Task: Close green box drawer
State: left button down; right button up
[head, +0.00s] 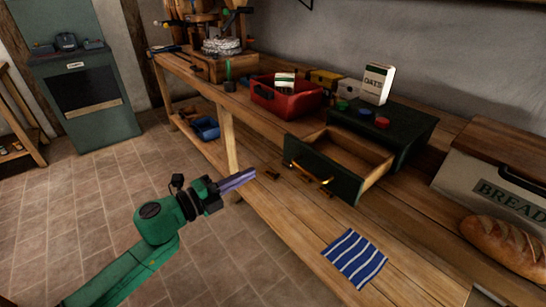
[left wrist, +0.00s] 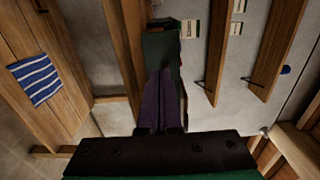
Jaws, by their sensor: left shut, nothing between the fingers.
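The dark green box (head: 405,128) stands on the wooden workbench in the head view. Its drawer (head: 322,170) is pulled out towards the bench's front edge and looks empty inside. A brass handle (head: 312,173) is on the drawer's front. My left gripper (head: 251,173) is shut and empty, with its purple fingers pointing towards the drawer front. It is left of the handle and apart from it, by the bench's front edge. In the left wrist view, the shut fingers (left wrist: 166,78) point at a dark green surface (left wrist: 161,47). My right gripper is not in view.
A red bin (head: 288,100) stands left of the drawer. An oats carton (head: 377,84) and coloured lids (head: 382,122) are on or by the box top. A striped cloth (head: 354,258), bread loaf (head: 506,246) and bread box (head: 490,185) are to the right. The floor at left is clear.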

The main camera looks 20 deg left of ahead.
aim_at(291, 153)
pick_arm(q)
jog(key=p+x, duration=0.2)
jog(key=x, duration=1)
jog(key=shift+f, duration=0.1)
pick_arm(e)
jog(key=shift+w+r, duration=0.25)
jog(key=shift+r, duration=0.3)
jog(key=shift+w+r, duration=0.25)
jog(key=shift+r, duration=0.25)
